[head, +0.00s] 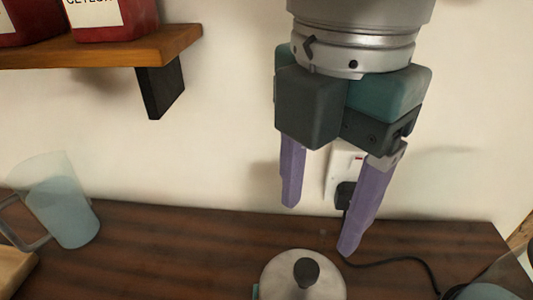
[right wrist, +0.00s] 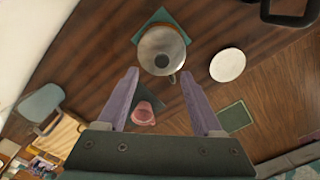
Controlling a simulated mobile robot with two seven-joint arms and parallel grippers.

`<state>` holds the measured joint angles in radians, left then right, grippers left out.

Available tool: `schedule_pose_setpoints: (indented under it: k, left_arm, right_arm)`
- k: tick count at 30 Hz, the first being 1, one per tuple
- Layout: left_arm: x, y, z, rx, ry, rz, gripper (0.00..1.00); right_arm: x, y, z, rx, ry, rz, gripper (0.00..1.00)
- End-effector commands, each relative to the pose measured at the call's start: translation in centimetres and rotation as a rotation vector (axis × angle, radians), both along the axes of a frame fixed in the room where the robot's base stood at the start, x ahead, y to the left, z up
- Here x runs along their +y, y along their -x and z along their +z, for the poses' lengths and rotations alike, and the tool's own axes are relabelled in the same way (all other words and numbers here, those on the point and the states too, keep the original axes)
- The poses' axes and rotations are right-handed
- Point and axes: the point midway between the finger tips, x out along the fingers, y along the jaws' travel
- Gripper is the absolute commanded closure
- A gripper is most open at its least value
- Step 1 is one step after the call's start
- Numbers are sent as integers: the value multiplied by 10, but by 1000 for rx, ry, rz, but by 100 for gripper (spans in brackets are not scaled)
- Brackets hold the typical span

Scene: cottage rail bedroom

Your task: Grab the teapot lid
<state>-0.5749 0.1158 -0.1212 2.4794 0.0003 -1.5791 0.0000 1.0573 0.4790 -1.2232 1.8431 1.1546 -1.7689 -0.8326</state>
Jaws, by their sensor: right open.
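The teapot lid (head: 285,279) is a silvery round lid with a black knob, at the bottom edge of the head view, partly cut off. In the right wrist view the lid (right wrist: 154,44) shows from above, on a round metal body over a teal mat (right wrist: 138,37). My right gripper (head: 319,228) is open and empty, its two purple fingers pointing down above the table, higher than the lid and apart from it. In the right wrist view the lid appears just beyond the open fingertips (right wrist: 158,74). My left gripper is not in view.
The dark wooden table (head: 180,250) stands against the wall. A pale blue jug (head: 62,205) is at the left, a white disc (right wrist: 228,65) beside the teapot. A shelf (head: 100,50) with red tins is upper left. A black cable (head: 395,260) runs from the wall socket.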

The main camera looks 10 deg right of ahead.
Motion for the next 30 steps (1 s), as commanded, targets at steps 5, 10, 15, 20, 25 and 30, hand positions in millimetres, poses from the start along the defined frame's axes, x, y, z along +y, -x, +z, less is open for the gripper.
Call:
schedule_pose_setpoints:
  k: [5, 10, 15, 20, 25, 30]
  left_arm:
    - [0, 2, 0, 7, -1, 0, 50]
    - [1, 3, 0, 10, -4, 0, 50]
    - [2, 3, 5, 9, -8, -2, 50]
    - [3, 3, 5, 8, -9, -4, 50]
    - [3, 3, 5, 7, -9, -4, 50]
    - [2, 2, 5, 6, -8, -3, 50]
  right_arm:
    - [-1, 1, -26, 6, 4, 1, 32]
    - [-1, 0, -43, 2, 3, 0, 32]
    - [0, 3, -64, 4, 3, 0, 32]
    - [1, 4, -89, 2, 3, 0, 32]
    - [1, 3, -96, -1, 2, 1, 32]
    - [1, 3, -96, -1, 2, 1, 35]
